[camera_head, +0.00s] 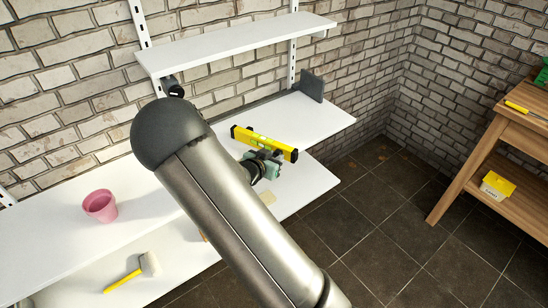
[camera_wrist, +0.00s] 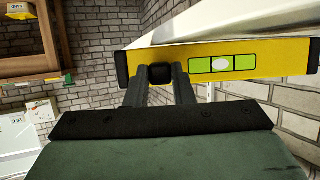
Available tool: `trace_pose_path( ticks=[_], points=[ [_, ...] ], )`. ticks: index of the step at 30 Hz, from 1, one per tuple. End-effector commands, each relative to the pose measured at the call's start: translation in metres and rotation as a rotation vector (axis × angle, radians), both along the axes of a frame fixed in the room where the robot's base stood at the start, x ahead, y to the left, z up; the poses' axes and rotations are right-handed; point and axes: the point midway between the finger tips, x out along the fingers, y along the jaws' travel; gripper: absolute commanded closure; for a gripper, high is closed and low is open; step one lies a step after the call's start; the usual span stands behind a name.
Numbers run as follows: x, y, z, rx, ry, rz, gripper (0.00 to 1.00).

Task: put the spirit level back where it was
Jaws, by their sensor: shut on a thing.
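The spirit level (camera_head: 264,143) is yellow with black ends and green vials. My gripper (camera_head: 263,164) is shut on it. In the wrist view the level (camera_wrist: 270,62) lies across the fingertips (camera_wrist: 160,76), which grip it left of its vial window, nearer its left end. In the head view the level appears in front of the middle white shelf (camera_head: 310,118), slightly tilted in the picture. I cannot tell its exact gap to the shelf. My arm hides part of the shelves.
A grey block (camera_head: 311,86) stands on the middle shelf, with bare board around it. An upper shelf (camera_head: 235,45) hangs above. A wooden workbench (camera_head: 480,150) stands right; floor between is clear.

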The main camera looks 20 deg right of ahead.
Motion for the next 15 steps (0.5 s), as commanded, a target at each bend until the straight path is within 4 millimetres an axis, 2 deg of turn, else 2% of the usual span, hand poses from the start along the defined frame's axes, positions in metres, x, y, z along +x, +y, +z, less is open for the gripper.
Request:
trace_pose_path(
  ticks=[3, 4, 6, 15],
  points=[
    [0.0002, -0.0002, -0.0038, 0.0, -0.001, 0.0, 1.0],
    [0.0, 0.0, -0.0028, 0.0, 0.0, 0.0, 0.7],
    [0.0, 0.0001, -0.0026, 0.0, 0.0, 0.0, 0.57],
    [0.0, 0.0002, 0.0004, 0.0, 0.0, 0.0, 0.57]
  ],
)
